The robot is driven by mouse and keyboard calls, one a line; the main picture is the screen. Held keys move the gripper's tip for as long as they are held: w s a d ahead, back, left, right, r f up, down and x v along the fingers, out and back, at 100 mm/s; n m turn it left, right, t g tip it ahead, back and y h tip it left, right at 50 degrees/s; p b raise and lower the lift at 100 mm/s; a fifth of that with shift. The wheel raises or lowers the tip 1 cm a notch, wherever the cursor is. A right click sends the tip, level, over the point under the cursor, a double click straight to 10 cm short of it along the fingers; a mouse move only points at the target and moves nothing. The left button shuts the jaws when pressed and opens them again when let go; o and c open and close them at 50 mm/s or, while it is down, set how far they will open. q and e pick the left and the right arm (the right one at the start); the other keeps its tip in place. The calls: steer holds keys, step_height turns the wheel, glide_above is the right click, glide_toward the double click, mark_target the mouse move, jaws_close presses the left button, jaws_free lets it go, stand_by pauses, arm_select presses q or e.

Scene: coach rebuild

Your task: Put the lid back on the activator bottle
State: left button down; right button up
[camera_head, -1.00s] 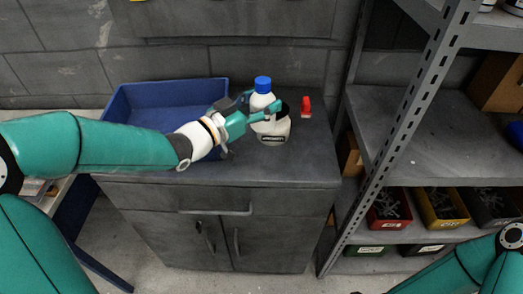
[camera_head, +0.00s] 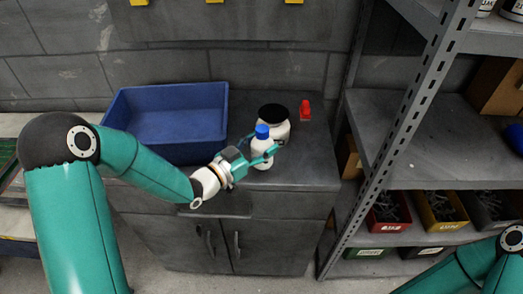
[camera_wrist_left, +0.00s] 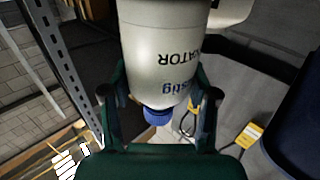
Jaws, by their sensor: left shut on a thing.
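The activator bottle (camera_head: 262,156) is white with a blue lid (camera_head: 263,131) at its top. My left gripper (camera_head: 259,153) is shut on its body, over the front of the cabinet top. In the left wrist view the bottle (camera_wrist_left: 165,45) appears upside down between the fingers, with part of its label readable and the blue lid (camera_wrist_left: 157,116) at its end. I cannot tell whether its base touches the cabinet top or how tightly the lid sits. Only my right arm shows at the lower right; its gripper is out of view.
A white jar (camera_head: 280,130) with a black top stands just behind the bottle. A small red object (camera_head: 305,112) is behind it to the right. A blue bin (camera_head: 170,147) fills the left of the cabinet top (camera_head: 305,170). Metal shelving (camera_head: 400,130) stands at the right.

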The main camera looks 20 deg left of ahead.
arm_select(q)
step_height(320, 180, down, 3)
steer(key=shift+w+r, duration=0.1)
steer(key=shift+r, duration=0.05)
steer(key=shift+c, duration=1.5)
jaws_free()
